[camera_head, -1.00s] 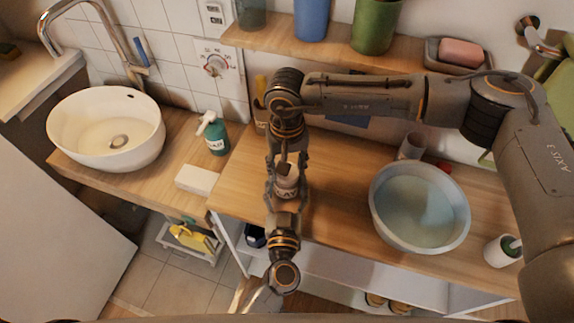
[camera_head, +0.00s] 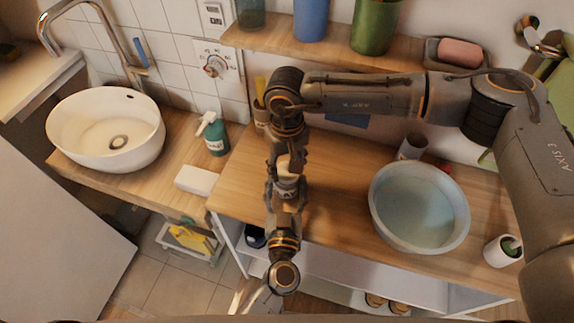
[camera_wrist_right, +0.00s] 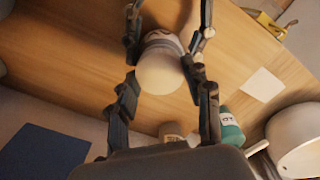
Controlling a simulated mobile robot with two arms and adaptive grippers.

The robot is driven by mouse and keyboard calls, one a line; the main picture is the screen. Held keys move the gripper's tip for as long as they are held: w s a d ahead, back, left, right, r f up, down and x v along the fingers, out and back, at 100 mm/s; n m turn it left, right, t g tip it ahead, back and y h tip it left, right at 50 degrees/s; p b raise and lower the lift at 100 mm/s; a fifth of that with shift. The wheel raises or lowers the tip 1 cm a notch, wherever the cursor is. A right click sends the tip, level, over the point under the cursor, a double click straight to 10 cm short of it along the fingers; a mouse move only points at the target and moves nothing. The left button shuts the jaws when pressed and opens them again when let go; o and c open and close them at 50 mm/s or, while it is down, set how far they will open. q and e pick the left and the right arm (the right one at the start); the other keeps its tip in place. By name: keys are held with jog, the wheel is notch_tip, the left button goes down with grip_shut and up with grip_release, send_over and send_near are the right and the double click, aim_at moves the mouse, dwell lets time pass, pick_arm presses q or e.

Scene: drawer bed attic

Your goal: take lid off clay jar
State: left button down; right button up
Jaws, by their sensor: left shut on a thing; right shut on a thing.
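The clay jar (camera_head: 288,187) is a small pale jar with a dark label band, on the wooden counter. My left gripper (camera_head: 284,190) comes in from the front and is shut around its body. My right gripper (camera_head: 289,163) reaches in from the back and is shut on the lid at the jar's top. In the right wrist view the lid (camera_wrist_right: 160,73) is a smooth, pale, round shape between my right fingers, with the labelled jar (camera_wrist_right: 163,40) right behind it. I see no clear gap between lid and jar. The fingers partly hide both.
A grey basin (camera_head: 418,208) of water stands on the wooden counter (camera_head: 335,210) to the right. A white block (camera_head: 197,180), a teal pump bottle (camera_head: 215,136) and a white sink (camera_head: 105,130) are to the left. A shelf (camera_head: 400,48) runs along the wall behind.

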jog(key=shift+r, duration=0.95)
jog(key=shift+r, duration=2)
pick_arm(q)
jog(key=shift+c, duration=1.4)
grip_release()
jog(key=s, duration=1.2)
jog(key=shift+a, duration=0.3)
